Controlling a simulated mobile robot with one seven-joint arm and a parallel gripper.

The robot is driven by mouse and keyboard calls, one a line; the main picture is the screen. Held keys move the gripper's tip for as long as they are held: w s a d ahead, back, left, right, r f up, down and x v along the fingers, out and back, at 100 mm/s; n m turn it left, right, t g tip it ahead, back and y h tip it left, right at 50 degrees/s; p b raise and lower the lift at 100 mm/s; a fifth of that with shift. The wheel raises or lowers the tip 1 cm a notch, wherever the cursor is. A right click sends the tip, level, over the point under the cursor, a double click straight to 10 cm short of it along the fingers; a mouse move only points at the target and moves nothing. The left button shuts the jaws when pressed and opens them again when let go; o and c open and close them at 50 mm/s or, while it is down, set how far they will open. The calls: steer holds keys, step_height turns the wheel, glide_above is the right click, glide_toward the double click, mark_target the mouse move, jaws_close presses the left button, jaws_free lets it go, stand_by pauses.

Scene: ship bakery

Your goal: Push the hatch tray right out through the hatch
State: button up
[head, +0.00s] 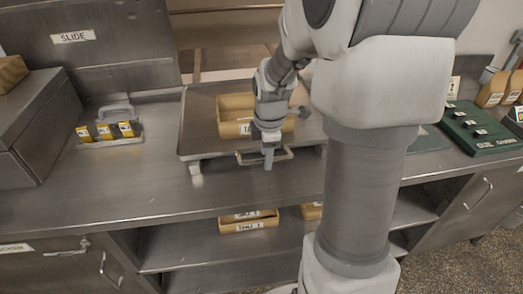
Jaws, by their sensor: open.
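The hatch tray (197,133) is a shallow metal tray on the steel counter, in front of the hatch opening (225,55). A tan box (234,104) with a partly hidden label sits in it. The tray's front has a bar handle (285,154). My gripper (268,163) points down at the tray's front edge, by the handle. The jaws are open, and I see nothing held. I cannot tell whether a finger touches the handle or the tray. My arm hides the tray's right part and some of the box.
A panel marked SLIDE (75,37) stands left of the opening. A small rack with yellow-labelled items (112,138) is left of the tray. More tan boxes (249,226) lie on the shelf below. The counter's front strip is clear.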

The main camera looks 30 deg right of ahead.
steer(key=shift+f, duration=0.1)
jaws_close()
stand_by(1.4)
